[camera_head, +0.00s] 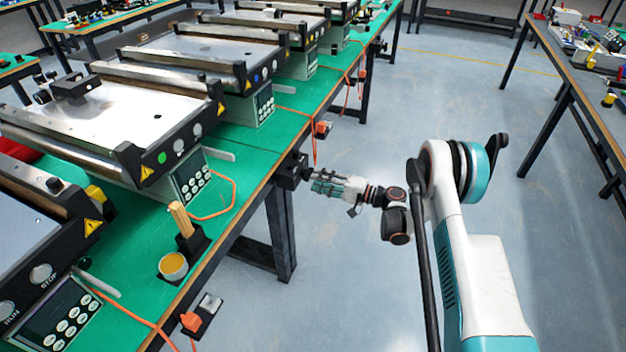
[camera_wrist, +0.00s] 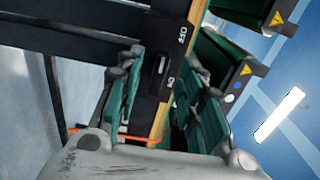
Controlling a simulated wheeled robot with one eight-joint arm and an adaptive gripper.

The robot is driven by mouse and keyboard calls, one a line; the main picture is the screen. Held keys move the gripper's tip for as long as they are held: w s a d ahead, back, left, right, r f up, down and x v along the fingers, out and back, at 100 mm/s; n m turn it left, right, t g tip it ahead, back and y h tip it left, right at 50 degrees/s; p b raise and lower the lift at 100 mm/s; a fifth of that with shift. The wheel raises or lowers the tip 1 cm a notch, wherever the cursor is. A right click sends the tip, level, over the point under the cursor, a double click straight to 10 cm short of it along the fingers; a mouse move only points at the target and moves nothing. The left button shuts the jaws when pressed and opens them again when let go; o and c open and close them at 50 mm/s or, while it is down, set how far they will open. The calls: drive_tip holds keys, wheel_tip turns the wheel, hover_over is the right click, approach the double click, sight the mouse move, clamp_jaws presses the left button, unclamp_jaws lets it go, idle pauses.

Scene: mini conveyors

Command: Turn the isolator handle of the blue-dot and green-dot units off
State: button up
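The green-dot unit (camera_head: 161,157) is a mini conveyor on the green table in the head view. The unit behind it appears to carry the blue dot (camera_head: 248,84). A black isolator box (camera_head: 291,170) sits on the table edge, right of these units. My gripper (camera_head: 314,186) is beside that box, fingers pointing at it. In the wrist view, the box (camera_wrist: 152,100) shows OFF and ON lettering and a small grey handle (camera_wrist: 162,65). My gripper (camera_wrist: 165,95) is open, with fingers spread on either side of the handle; contact cannot be seen.
A small box with an orange part (camera_head: 191,321) is at the near table edge; another (camera_head: 322,128) is farther along. A wooden-handled tool (camera_head: 181,220) and round cup (camera_head: 173,266) stand near the edge. Orange cables cross the table. Open floor (camera_head: 430,110) lies to the right.

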drive_tip(key=v, duration=0.8)
drive_tip(key=shift+d, duration=0.35)
drive_tip(key=shift+s, duration=0.15)
wheel_tip(320, 180, up, 12)
drive_tip(key=h, duration=0.4)
drive_tip(key=s+r+h, duration=0.4)
drive_tip(key=s+r, duration=0.4)
drive_tip(key=r, duration=0.4)
drive_tip(key=s+d+r+n+h, duration=0.1)
drive_tip(key=s+d+h, duration=0.2)
drive_tip(key=s, duration=0.7)
drive_tip(key=s+d+r+n+h, duration=0.1)
drive_tip(key=s+d+r+h, duration=0.1)
drive_tip(key=s, duration=0.8)
drive_tip(key=s+d+r+n+t+h, duration=0.1)
drive_tip(key=s+d+h, duration=0.3)
drive_tip(key=s, duration=0.6)
drive_tip(key=shift+d+r+n, duration=0.25)
drive_tip(key=shift+d+n, duration=0.15)
drive_tip(key=shift+d, duration=0.85)
